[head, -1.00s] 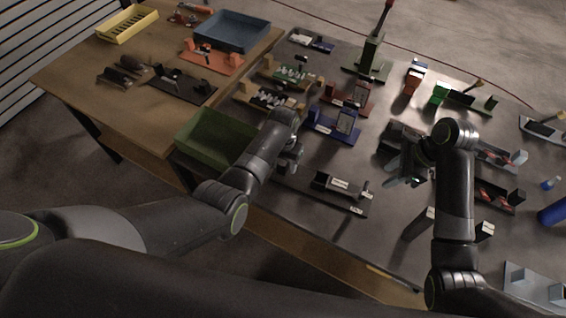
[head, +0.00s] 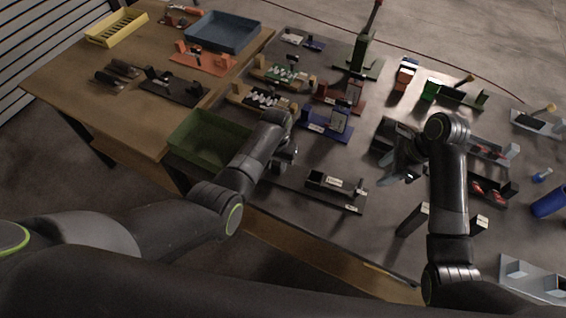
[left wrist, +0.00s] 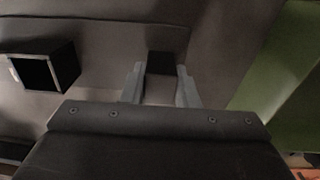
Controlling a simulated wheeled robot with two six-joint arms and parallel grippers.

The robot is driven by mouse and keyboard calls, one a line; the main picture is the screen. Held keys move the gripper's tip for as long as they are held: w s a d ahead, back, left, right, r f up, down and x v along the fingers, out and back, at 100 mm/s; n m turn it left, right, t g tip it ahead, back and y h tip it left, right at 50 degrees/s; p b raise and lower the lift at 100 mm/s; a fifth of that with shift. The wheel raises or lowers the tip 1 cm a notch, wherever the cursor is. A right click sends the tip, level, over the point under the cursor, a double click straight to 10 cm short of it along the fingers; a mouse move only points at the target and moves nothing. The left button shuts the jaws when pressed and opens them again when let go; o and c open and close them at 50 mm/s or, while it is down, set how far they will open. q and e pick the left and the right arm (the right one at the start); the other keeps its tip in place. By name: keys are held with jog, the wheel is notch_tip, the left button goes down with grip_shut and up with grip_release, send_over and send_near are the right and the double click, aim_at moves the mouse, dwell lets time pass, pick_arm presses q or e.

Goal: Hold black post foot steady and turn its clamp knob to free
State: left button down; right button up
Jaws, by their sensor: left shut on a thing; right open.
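A dark fixture (head: 335,189) with a long base plate, a raised block and a pale label lies on the table at centre; I take it for the black post foot. A small upright piece (head: 361,187) at its right end may be the clamp knob; it is too small to tell. My left gripper (head: 287,166) is at the plate's left end. In the left wrist view its fingers (left wrist: 160,86) are shut on a small black block (left wrist: 166,64). A larger black block (left wrist: 45,70) stands left of them. My right gripper (head: 398,176) is open and empty, up and right of the fixture.
A green bin (head: 180,153) is close left of my left gripper. A blue fixture (head: 333,124) stands behind the dark one. Dark blocks (head: 412,219) stand to the right near the front edge. Bare table lies between the dark fixture and my right gripper.

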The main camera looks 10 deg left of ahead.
aim_at(361, 185)
jog(key=o, duration=0.5)
jog(key=shift+s+d+r+m, duration=0.15)
jog(key=shift+d+r+m, duration=0.1)
jog(key=shift+r, duration=0.2)
jog(key=shift+s+d+r+m, duration=0.1)
jog(key=shift+d+r+m, duration=0.15)
jog(key=shift+r, duration=0.2)
jog(key=x, duration=1.1)
jog(key=shift+w+a+f, duration=0.2)
jog(key=shift+a+f, duration=0.1)
jog(key=shift+a, duration=0.05)
jog(key=c, duration=1)
